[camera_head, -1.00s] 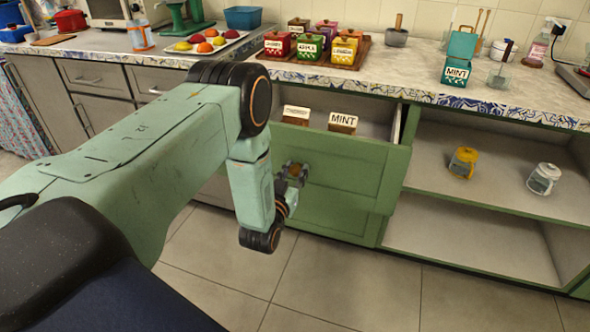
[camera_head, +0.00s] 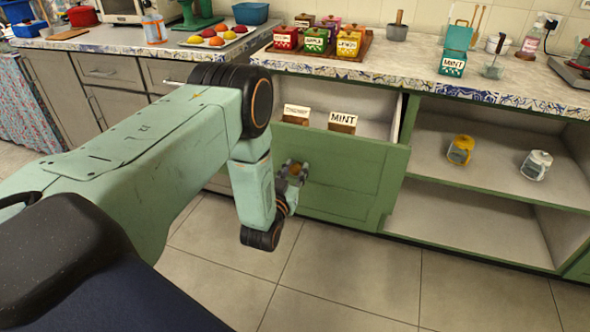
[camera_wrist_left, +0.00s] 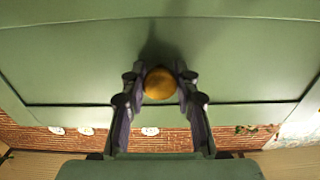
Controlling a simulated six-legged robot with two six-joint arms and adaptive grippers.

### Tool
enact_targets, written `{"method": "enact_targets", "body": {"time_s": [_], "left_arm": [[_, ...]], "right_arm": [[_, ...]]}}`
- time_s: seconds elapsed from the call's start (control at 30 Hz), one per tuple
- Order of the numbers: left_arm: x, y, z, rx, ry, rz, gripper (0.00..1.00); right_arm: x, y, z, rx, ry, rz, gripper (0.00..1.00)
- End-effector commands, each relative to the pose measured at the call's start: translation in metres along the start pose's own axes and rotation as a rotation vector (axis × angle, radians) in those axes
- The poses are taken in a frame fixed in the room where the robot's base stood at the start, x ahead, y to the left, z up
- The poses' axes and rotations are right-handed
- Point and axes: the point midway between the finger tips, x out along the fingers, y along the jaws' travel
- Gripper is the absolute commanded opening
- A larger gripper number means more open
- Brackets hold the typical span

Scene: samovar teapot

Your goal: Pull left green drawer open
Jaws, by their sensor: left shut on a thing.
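The left green drawer (camera_head: 350,185) stands pulled out from under the counter, with its inside showing from above. Its round orange-brown knob shows in the left wrist view (camera_wrist_left: 159,83). My left gripper (camera_head: 293,172) is shut on the knob, one finger on each side of it. The wrist view shows the green drawer front (camera_wrist_left: 70,65) close ahead of the fingers. Inside the drawer stand a box labelled MINT (camera_head: 342,122) and another labelled box (camera_head: 296,115). My right gripper is not in view.
A tray of colored tins (camera_head: 320,42) and a green MINT tin (camera_head: 453,62) stand on the counter. Tiled floor (camera_head: 340,270) in front is clear.

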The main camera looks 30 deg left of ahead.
Motion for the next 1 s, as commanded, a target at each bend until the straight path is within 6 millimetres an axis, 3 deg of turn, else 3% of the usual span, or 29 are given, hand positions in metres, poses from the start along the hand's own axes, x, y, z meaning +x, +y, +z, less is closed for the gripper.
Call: {"method": "enact_targets", "body": {"time_s": [0.33, 0.37, 0.6, 1.0], "left_arm": [[0.004, 0.0, -0.002, 0.0, 0.006, 0.001, 0.0], [0.004, 0.0, -0.002, 0.0, 0.006, 0.001, 0.33], [0.003, 0.0, -0.002, 0.0, 0.005, 0.001, 0.53], [-0.007, 0.0, -0.001, 0.0, 0.003, 0.0, 0.54]], "right_arm": [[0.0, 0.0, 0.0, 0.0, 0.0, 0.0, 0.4], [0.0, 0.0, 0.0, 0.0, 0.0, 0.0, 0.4], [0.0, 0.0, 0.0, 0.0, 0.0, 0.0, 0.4], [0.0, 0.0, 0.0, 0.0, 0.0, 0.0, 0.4]]}}
